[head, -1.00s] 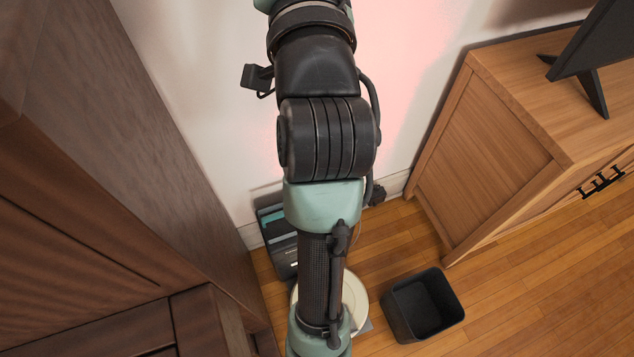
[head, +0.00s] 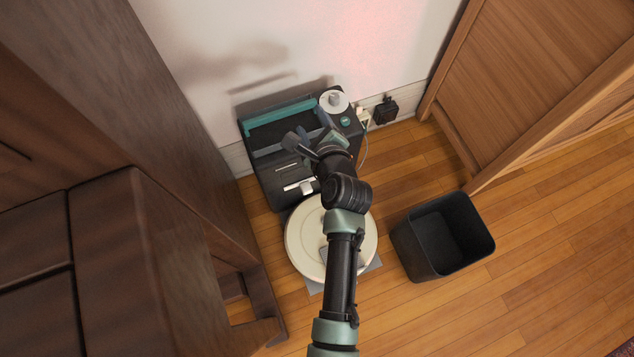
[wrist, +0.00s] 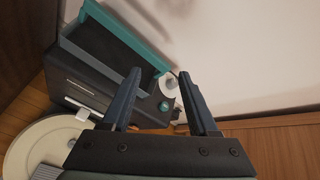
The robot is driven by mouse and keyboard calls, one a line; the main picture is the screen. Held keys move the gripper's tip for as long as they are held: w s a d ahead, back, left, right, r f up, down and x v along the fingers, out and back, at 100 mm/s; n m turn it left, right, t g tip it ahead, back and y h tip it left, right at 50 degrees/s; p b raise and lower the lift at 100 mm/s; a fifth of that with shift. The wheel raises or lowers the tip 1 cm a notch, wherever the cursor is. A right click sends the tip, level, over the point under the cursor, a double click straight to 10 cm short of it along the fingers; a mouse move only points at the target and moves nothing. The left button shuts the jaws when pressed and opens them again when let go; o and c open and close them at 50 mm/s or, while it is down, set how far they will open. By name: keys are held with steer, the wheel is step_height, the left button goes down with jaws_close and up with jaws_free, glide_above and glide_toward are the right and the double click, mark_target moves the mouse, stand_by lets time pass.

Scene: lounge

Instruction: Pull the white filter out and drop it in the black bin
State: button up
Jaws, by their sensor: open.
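The white round piece with a grey knob, which I take for the filter (head: 334,101), sits at the back right corner of the dark dock (head: 270,180) against the wall. It also shows beyond my fingertips in the wrist view (wrist: 170,81). My gripper (head: 332,124) is over the dock's right part, just in front of the filter; its two fingers (wrist: 160,74) are apart, with nothing held between them. I cannot tell the exact height gap. The black bin (head: 405,250) stands upright on the floor at the right, open at the top and apparently empty.
A round white robot vacuum (head: 300,245) sits in front of the dock on a grey plate. A black plug (head: 386,110) and cable are at the wall to the right. A wooden cabinet (head: 540,80) stands right, dark furniture (head: 90,240) left. Floor around the bin is clear.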

mark_target(308, 193)
steer(key=s+f+m+g+b, duration=0.2)
steer(key=s+f+m+b, duration=0.25)
steer(key=f, duration=0.75)
steer(key=s+f+m+g+b, duration=0.1)
steer(key=s+f+m+b, duration=0.35)
steer(key=f, duration=0.75)
steer(key=w+f+n+b, duration=0.1)
steer(key=f+b, duration=0.1)
steer(key=w+a+f+n+b, duration=0.1)
steer(key=w+b, duration=0.1)
steer(key=shift+f, duration=0.4)
steer(key=shift+b+x, duration=1)
steer(key=shift+x, duration=0.9)
steer(key=shift+w+r, duration=0.1)
steer(key=shift+r, duration=0.05)
steer(key=shift+c, duration=0.3)
jaws_close()
steer(key=shift+s+d+p, duration=0.15)
steer(key=shift+s+p, duration=0.2)
steer(key=shift+s, duration=0.25)
steer(key=shift+s+d, duration=0.1)
steer(key=shift+s, duration=0.2)
